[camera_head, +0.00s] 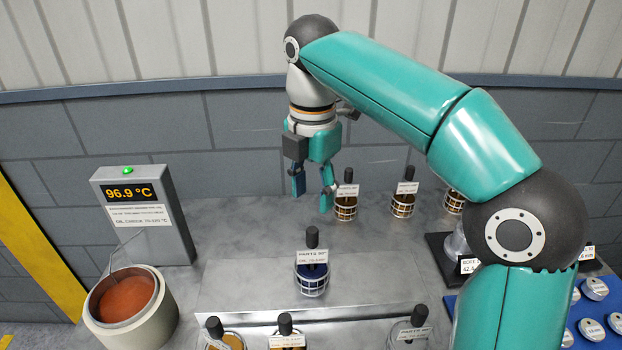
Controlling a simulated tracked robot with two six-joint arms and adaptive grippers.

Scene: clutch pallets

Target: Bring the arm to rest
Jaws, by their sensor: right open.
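My right arm (400,90) arches in from the right side of the view, and its gripper (312,197) hangs down over the back of the grey bench. The two teal fingers are apart with nothing between them. A wire basket (346,207) with a black handle and a white label stands just right of the fingers; whether they touch cannot be told. A blue-filled basket (312,279) labelled "PARTS" stands alone nearer the front, below the gripper in the picture. My left gripper is not in view.
More baskets stand at the back (403,205) and along the front edge (286,335). At left are a round pot of orange-brown liquid (168,318) and a display (140,215) reading 96.9 °C. A blue tray (606,343) with several round tins is at right, partly behind my arm.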

